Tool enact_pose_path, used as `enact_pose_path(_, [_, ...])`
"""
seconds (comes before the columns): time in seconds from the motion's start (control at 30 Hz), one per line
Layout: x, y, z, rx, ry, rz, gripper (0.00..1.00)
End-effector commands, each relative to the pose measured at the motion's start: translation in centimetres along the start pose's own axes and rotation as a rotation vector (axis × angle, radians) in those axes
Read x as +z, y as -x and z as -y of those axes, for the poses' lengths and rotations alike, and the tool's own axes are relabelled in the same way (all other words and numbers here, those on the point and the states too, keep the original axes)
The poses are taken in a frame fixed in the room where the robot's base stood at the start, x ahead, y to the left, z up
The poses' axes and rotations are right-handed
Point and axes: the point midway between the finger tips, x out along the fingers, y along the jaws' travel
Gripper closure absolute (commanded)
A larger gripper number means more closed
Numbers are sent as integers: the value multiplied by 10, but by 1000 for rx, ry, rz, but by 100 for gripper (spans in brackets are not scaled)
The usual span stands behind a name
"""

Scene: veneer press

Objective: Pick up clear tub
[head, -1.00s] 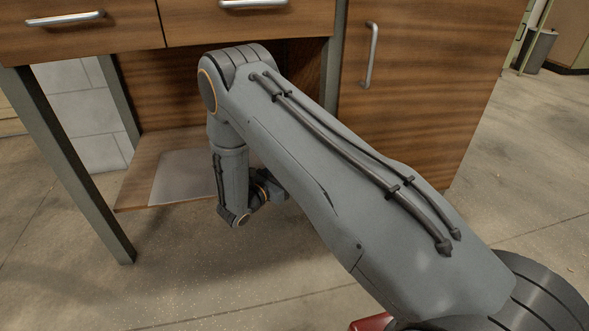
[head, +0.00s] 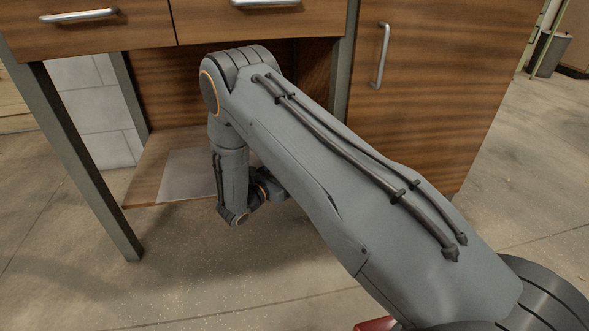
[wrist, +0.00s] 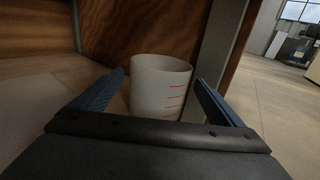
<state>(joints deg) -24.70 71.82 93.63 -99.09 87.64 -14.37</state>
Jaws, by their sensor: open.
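The clear tub (wrist: 160,88) shows in the wrist view as a pale, cloudy cylinder with red measuring marks down its right side. It stands upright near the wooden back and side panels of the low compartment. My gripper (wrist: 160,95) is open, with one blue finger to the left and one to the right of the tub in the picture. The tub's lower part is hidden behind the gripper body. I cannot tell how far the tub is between the fingers. In the head view my arm hides the tub.
A low wooden shelf (head: 145,182) under the drawers holds a flat grey sheet (head: 188,175). A metal desk leg (head: 85,165) stands at the left. A cabinet door with a handle (head: 381,55) is at the right.

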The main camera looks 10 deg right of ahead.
Motion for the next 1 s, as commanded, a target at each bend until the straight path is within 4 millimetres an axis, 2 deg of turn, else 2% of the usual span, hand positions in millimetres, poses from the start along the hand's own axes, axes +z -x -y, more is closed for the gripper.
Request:
enact_pose_path(0.17, [1, 10, 0, 2, 1, 0, 9])
enact_pose_path(0.4, [2, 49, 0, 3, 1, 1, 9])
enact_pose_path(0.6, [1, 72, 0, 1, 1, 0, 9])
enact_pose_path(1.0, [0, 78, 0, -1, 0, 0, 9])
